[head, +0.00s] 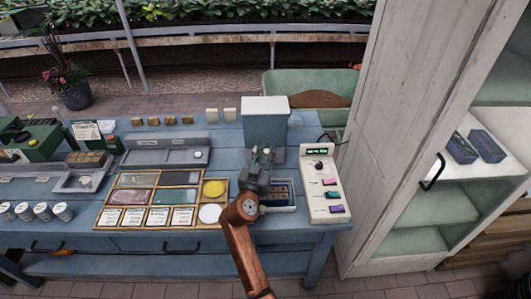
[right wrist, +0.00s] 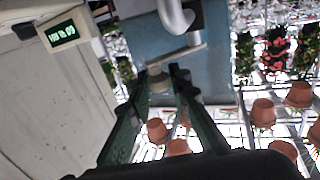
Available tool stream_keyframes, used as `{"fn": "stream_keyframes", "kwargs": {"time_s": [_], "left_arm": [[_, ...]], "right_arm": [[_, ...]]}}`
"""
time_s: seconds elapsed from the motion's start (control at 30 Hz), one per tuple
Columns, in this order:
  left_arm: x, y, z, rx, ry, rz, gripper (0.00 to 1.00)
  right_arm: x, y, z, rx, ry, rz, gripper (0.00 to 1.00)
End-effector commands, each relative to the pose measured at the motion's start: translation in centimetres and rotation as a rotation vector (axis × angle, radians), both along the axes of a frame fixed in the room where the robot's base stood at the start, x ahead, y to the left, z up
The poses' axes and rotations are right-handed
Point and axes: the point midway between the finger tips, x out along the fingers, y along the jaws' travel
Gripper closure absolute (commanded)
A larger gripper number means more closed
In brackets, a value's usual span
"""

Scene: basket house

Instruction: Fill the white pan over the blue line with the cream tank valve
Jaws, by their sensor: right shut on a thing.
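The tank (head: 265,122) is a blue box with a cream lid at the back of the blue bench. My right gripper (head: 261,158) is in front of it at valve height. In the right wrist view, the gripper (right wrist: 160,78) is shut on the cream valve (right wrist: 157,82), with a pale lever bar (right wrist: 183,53) and a grey pipe (right wrist: 174,14) beside it. The white pan (head: 291,208) lies below, with a dark seed tray in it. My arm hides part of the pan. The blue line and water level cannot be made out. My left gripper is out of view.
A cream control box (head: 324,185) with a green display stands right of the pan. A wooden tray (head: 150,200) with several filled compartments lies to the left. A white cabinet (head: 400,130) stands close on the right.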

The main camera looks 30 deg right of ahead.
Motion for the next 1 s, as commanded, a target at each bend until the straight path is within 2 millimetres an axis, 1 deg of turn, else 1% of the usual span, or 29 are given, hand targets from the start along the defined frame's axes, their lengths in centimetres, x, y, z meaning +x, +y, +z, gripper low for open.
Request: {"fn": "stream_keyframes", "kwargs": {"time_s": [0.13,0.37,0.4,0.6,0.8,0.87,1.0], "left_arm": [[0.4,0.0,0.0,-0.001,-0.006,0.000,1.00],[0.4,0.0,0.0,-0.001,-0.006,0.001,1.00],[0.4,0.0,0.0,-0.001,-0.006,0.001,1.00],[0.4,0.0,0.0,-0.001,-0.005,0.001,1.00],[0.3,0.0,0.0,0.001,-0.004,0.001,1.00],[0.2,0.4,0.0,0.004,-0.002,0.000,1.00],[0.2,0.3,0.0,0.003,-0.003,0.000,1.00]], "right_arm": [[0.0,0.0,0.0,0.001,0.000,-0.003,1.00],[0.0,0.0,0.1,0.001,-0.001,-0.002,1.00],[0.0,0.0,0.1,0.001,-0.001,-0.002,0.79],[0.0,0.0,0.1,0.000,-0.001,-0.002,0.66],[0.0,0.0,0.1,0.000,-0.001,-0.001,0.66],[0.0,0.0,0.1,0.000,-0.001,-0.001,0.66],[0.1,0.1,1.2,0.000,-0.005,-0.001,0.66]]}}
